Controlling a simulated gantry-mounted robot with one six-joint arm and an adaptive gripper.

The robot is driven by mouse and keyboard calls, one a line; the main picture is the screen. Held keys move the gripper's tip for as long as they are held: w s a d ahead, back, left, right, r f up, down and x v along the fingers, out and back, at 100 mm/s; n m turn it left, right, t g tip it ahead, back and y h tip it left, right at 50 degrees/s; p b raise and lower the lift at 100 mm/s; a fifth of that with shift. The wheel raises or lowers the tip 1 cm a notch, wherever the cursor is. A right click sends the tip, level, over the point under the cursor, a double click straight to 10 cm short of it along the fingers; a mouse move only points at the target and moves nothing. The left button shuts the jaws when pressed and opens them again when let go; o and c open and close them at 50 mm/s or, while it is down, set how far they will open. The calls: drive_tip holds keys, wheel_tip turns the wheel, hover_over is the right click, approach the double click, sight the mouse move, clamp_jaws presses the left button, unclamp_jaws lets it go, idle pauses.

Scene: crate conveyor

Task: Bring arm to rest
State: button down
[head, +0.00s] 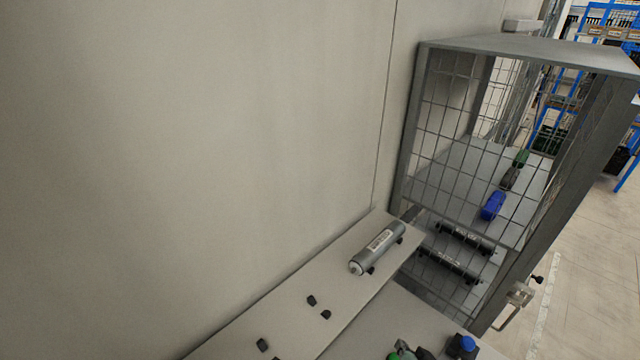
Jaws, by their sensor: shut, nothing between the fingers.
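My gripper and arm do not show in the head view, so I cannot see their pose. A grey metal cylinder (378,248) with a white label lies on a pale shelf (290,312) along the wall. It rests by small black supports. Further small black pegs (312,300) stand bare on the same shelf.
A grey mesh cage (408,150) stands at the right, with blue (492,206) and green (520,158) items on its upper shelf and dark cylinders (450,262) below. A blue-topped item (463,345) and green-and-black items (404,351) are cut off at the bottom edge.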

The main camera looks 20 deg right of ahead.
drive_tip(key=w+a+r+n+t+y+p, duration=0.1)
drive_tip(key=w+a+r+n+p, duration=0.15)
drive_tip(key=a+r, duration=0.5)
drive_tip(key=w+a+r+n+p, duration=0.1)
drive_tip(key=a+r+n, duration=0.2)
drive_tip(key=a+r, duration=0.5)
drive_tip(key=s+a+r+n+t+y+p, duration=0.1)
drive_tip(key=s+a+r+n, duration=0.1)
drive_tip(key=a+r, duration=0.5)
drive_tip(key=s+a+r+n+t+y+p, duration=0.1)
drive_tip(key=s+a+r+n, duration=0.1)
drive_tip(key=s+a+r, duration=0.3)
drive_tip(key=a+r, duration=0.2)
drive_tip(key=a, duration=0.2)
drive_tip(key=shift+a, duration=0.2)
drive_tip(key=shift+s+r, duration=0.1)
